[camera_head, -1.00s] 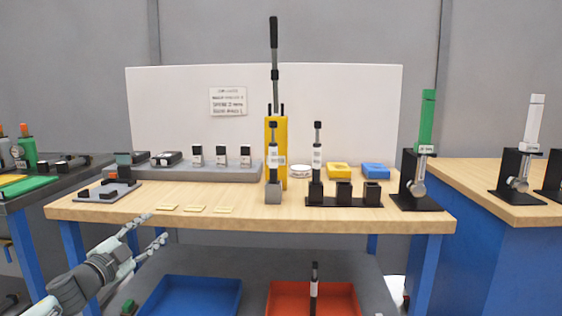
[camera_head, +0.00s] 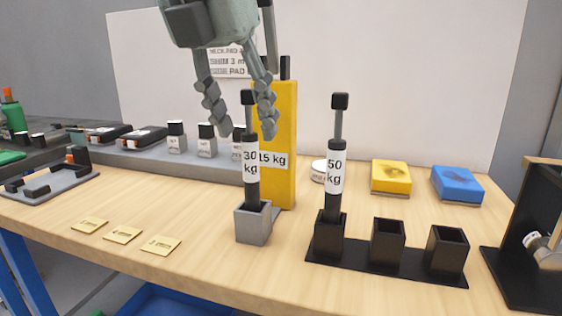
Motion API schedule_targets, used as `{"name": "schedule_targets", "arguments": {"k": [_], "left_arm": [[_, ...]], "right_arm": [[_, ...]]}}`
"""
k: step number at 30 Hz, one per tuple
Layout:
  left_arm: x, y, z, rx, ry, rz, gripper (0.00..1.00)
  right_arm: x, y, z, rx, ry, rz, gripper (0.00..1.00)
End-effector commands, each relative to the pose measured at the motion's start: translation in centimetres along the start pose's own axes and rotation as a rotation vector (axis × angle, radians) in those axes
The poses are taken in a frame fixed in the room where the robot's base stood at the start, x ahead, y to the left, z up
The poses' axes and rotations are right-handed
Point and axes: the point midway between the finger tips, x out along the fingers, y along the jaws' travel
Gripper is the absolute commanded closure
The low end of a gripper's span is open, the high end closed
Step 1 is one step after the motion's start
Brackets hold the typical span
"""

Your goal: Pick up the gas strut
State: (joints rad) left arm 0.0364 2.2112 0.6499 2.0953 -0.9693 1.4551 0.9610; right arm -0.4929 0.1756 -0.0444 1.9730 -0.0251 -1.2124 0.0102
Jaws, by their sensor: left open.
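A black gas strut labelled "30 kg" (camera_head: 251,165) stands upright in a small grey block holder (camera_head: 253,224). A second black gas strut labelled "50 kg" (camera_head: 334,170) stands upright in the left socket of a black rack (camera_head: 378,258). My left gripper (camera_head: 246,132) reaches down from above, open and empty. Its two fingers appear on either side of the 30 kg strut's thin rod and top knob. I cannot tell whether they touch it. My right gripper is not in view.
A yellow column labelled "15 kg" (camera_head: 278,190) stands just behind the 30 kg strut. Two rack sockets to the right look empty. Yellow (camera_head: 391,176) and blue (camera_head: 457,184) blocks lie behind. Three small tan plates (camera_head: 123,235) lie at front left.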

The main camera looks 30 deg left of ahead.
Motion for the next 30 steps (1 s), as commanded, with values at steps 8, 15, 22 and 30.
{"name": "schedule_targets", "arguments": {"k": [8,15,22,30], "left_arm": [[2.1,0.5,-0.4,0.009,0.003,0.047,0.55],[5.3,1.0,-0.4,0.008,0.006,0.042,0.55],[7.5,1.1,-0.3,0.006,0.000,0.042,0.55],[7.6,1.1,-0.3,0.006,-0.001,0.042,0.63]], "right_arm": [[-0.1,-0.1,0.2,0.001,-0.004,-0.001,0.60],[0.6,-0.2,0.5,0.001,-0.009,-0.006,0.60],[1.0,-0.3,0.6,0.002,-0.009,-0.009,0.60],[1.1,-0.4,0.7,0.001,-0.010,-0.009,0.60]]}}
